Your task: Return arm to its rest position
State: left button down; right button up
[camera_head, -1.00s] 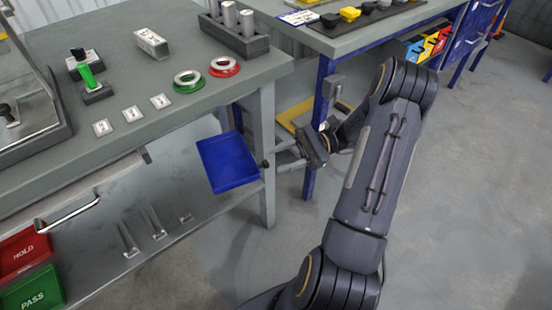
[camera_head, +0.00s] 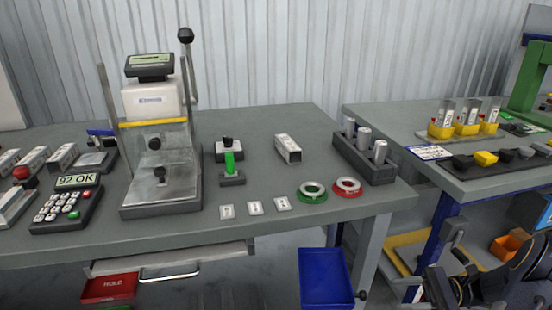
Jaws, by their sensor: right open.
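My right arm (camera_head: 510,282) comes in at the bottom right corner, folded low beside the right-hand table. My right gripper (camera_head: 440,288) is at the lower right, below the table tops and to the right of the blue bin. It is dark against the table's frame, open, and I see nothing held in it. The lower part of the arm is cut off by the picture's edge. My left gripper is not in view.
The grey bench (camera_head: 300,228) carries a press (camera_head: 160,150), a keypad unit (camera_head: 68,205) and a green ring (camera_head: 312,192) and red ring (camera_head: 347,187). A blue bin (camera_head: 325,278) hangs below. The right-hand table (camera_head: 480,186) has a blue frame close to my arm.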

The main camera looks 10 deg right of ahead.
jog(key=s+a+r+n+g+h, duration=0.35)
jog(key=a+r+n+h, duration=0.35)
jog(key=a, duration=0.5)
jog(key=s+a+r+n+t+h, duration=0.1)
jog(key=s+a+n+t+h, duration=0.4)
jog(key=s+a+n+h, duration=0.3)
notch_tip(320, 180, up, 20)
jog(key=n+y+p, duration=0.1)
jog(key=p, duration=1.9)
jog(key=shift+d+n, duration=0.3)
jog(key=shift+n, duration=0.1)
jog(key=shift+s, duration=0.1)
